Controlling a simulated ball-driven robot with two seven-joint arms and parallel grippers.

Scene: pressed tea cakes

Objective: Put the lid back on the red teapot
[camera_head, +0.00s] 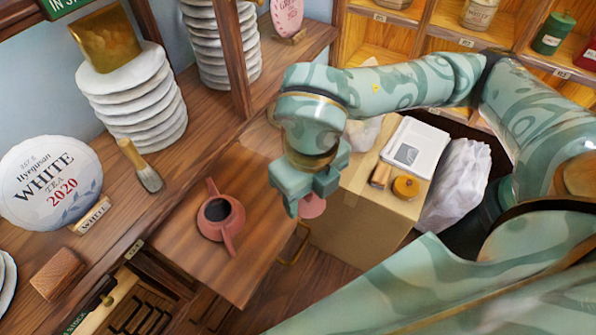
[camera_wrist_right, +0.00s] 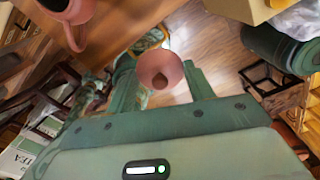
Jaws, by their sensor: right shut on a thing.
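The red teapot (camera_head: 220,218) stands without a lid on the wooden work surface (camera_head: 262,225), its dark round opening facing up. It also shows in part at the top left of the right wrist view (camera_wrist_right: 72,12). My right gripper (camera_head: 305,198) is shut on the red lid (camera_head: 313,207), in the air to the right of the teapot, apart from it. In the right wrist view the round lid (camera_wrist_right: 160,68) sits between the two fingers with its knob visible. In the head view the gripper hides part of the lid. My left gripper is not in view.
A cardboard box (camera_head: 360,212) with papers and small items stands right of the gripper. A brush (camera_head: 141,166), a white tea cake (camera_head: 50,182) and stacked cakes (camera_head: 135,100) line the shelf at left. A drawer with dark slots (camera_head: 140,312) is below the teapot.

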